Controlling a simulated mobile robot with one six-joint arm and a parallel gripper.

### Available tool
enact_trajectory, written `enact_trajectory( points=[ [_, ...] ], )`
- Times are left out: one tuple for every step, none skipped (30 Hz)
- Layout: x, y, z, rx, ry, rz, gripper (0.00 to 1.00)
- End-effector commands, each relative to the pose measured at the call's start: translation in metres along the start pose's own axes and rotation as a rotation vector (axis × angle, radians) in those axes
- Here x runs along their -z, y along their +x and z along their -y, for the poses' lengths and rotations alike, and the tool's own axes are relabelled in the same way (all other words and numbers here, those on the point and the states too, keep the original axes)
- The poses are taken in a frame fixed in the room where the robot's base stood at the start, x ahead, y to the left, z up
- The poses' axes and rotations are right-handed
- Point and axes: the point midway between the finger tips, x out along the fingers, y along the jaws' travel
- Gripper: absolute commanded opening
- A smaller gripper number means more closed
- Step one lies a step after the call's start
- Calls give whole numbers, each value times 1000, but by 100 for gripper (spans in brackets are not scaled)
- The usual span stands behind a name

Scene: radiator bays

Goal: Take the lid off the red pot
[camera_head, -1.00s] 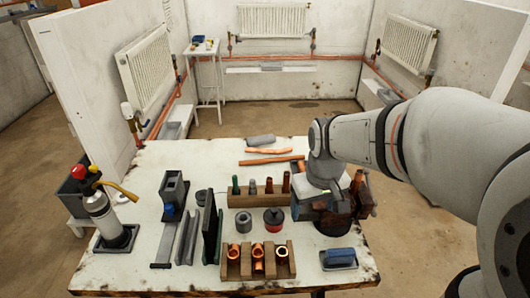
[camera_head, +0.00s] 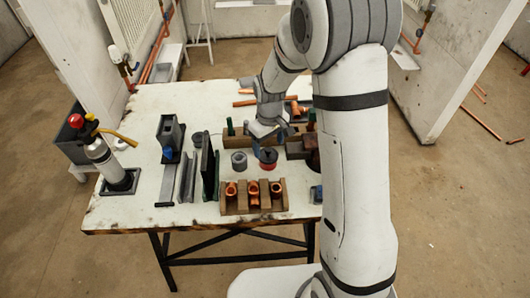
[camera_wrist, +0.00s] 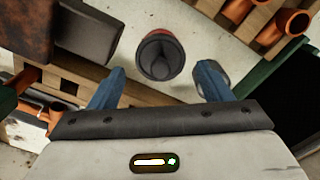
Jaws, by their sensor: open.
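The red pot (camera_head: 268,164) stands on the workbench, right of a plain grey pot (camera_head: 239,160). Its dark lid with a raised knob is on it; the lid (camera_wrist: 160,58) shows from above in the wrist view, with the red rim around it. My gripper (camera_head: 262,141) is above and just behind the red pot in the head view. In the wrist view its two blue fingers (camera_wrist: 160,84) are apart, with the lid between and beyond them. Nothing is held. The grey pot is partly hidden behind the right finger in the wrist view.
A wooden rack with copper fittings (camera_head: 232,205) stands in front of the pot. A dark green upright plate (camera_head: 211,167) and a grey holder (camera_head: 171,139) are to the left, a gas torch (camera_head: 103,158) farther left. A wooden block with upright pieces lies behind the pot.

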Motion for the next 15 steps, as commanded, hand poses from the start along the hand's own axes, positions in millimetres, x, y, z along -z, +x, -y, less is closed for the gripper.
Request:
enact_trajectory(
  points=[
    [-3, 8, 1, 3, 1, 7, 72],
    [-4, 12, 1, 2, 1, 5, 72],
    [-3, 18, 1, 2, 1, 5, 72],
    [-3, 22, 0, 2, 1, 4, 72],
    [-3, 25, 0, 1, 1, 3, 72],
    [-3, 29, 0, 1, 1, 3, 72],
    [-3, 31, 0, 1, 1, 3, 72],
    [-3, 32, 0, 1, 1, 2, 72],
    [-2, 33, 0, 0, 1, 1, 72],
    [-2, 33, 0, 0, 2, 0, 72],
    [-2, 33, 0, 0, 2, 0, 72],
    [-2, 33, 0, 0, 2, 0, 72],
    [-2, 33, 0, 0, 2, 0, 72],
    [-2, 33, 0, 0, 2, 0, 72],
    [-2, 33, 0, 0, 2, 0, 71]
  ],
)
